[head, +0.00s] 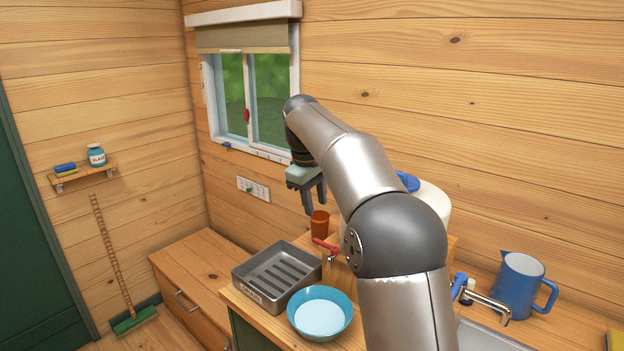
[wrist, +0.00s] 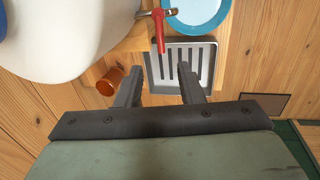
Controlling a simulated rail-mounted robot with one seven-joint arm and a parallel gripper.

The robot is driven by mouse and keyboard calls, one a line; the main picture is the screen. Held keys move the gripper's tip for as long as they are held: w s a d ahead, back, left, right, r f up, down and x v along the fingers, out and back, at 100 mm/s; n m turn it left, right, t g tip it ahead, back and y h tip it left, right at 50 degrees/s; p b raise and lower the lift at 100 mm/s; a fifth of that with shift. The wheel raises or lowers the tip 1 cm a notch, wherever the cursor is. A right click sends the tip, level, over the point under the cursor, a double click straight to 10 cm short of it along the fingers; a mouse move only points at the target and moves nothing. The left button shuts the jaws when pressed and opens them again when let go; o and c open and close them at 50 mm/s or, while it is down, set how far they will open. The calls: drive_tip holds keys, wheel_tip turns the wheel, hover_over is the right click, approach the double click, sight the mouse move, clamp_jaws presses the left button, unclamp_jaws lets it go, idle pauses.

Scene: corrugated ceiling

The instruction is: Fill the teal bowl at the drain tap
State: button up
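The teal bowl (head: 320,313) stands upright on the wooden counter, in front of the grey drain tray (head: 246,284). Its inside looks pale; I cannot tell whether that is water. The wrist view shows part of the bowl (wrist: 200,10) at the top edge. The tap (head: 325,245) has a red lever and sits behind the bowl; the lever also shows in the wrist view (wrist: 160,32). My gripper (head: 314,206) is high above the counter, beyond the tap and apart from the bowl. Its fingers (wrist: 160,70) are spread with nothing held between them.
A white container (head: 436,203) with a blue lid is partly hidden behind my arm. An orange-brown cup (head: 320,223) stands near the tap. A blue jug (head: 518,285) and sink faucet (head: 490,302) are at right. The wooden bench (head: 205,262) at left is clear.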

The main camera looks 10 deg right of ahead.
wheel_tip(320, 180, up, 6)
drive_tip(key=shift+s+a+p, duration=0.4)
drive_tip(key=shift+a, duration=0.05)
drive_tip(key=s+f+m, duration=0.2)
drive_tip(key=s+f, duration=0.5)
drive_tip(key=s, duration=0.5)
drive_tip(key=s+d+f+m+y, duration=0.1)
drive_tip(key=s+f+m, duration=0.2)
drive_tip(key=s+f, duration=0.5)
drive_tip(key=s+d+f+m, duration=0.1)
drive_tip(key=s+f, duration=0.6)
drive_tip(key=s, duration=1)
drive_tip(key=shift+d+f+m+y, duration=0.2)
drive_tip(key=shift+m+y, duration=0.1)
drive_tip(key=shift+m, duration=0.6)
drive_tip(key=shift+g, duration=0.3)
